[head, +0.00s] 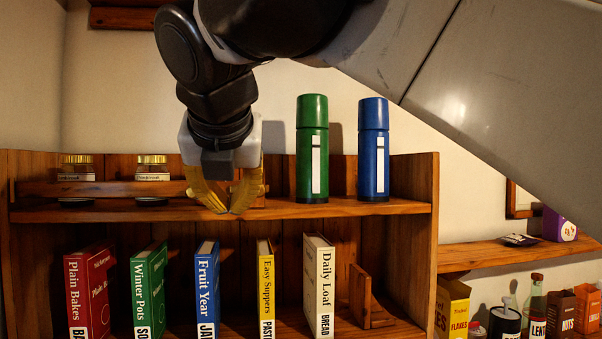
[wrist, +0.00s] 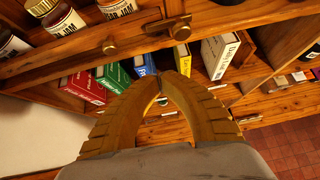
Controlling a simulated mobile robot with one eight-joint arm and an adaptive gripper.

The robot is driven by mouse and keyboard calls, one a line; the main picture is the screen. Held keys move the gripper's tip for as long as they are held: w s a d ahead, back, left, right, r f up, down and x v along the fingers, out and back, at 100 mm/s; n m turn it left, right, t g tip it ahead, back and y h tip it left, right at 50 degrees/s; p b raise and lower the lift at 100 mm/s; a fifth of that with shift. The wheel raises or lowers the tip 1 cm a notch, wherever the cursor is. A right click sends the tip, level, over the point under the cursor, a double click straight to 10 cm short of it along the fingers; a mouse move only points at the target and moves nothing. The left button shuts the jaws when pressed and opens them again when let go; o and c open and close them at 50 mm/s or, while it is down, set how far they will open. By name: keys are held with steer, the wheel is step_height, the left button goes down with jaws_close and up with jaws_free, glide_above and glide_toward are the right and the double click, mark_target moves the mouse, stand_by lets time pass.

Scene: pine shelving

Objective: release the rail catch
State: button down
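The wooden rail (head: 105,188) runs along the front of the upper shelf, before the jars. It also crosses the top of the wrist view (wrist: 75,53). In the head view my gripper covers this part of the rail. My gripper (head: 230,212) points down in front of the rail's right part. In the wrist view its yellow fingers (wrist: 162,80) arch together with tips meeting and nothing seen between them.
Jars with gold lids (head: 152,165) stand behind the rail. A green flask (head: 312,140) and a blue flask (head: 373,140) stand right of my gripper on the same shelf. Several books, including a yellow one (head: 266,285), stand below. Open air lies before the shelf.

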mark_target(229, 214)
steer(key=shift+a+r+n, duration=0.2)
steer(key=shift+r+n, duration=0.2)
steer(key=shift+r, duration=0.3)
steer(key=w+f+p, duration=0.1)
steer(key=w, duration=0.1)
steer(key=w+a+f, duration=0.1)
steer(key=w, duration=0.2)
steer(key=w+a+f+p, duration=0.1)
steer(key=w, duration=0.1)
steer(key=shift+w+f+p, duration=0.15)
steer(key=shift+w+p, duration=0.15)
steer(key=shift+p, duration=0.05)
steer(key=shift+d+r, duration=0.1)
steer(key=shift+r, duration=0.4)
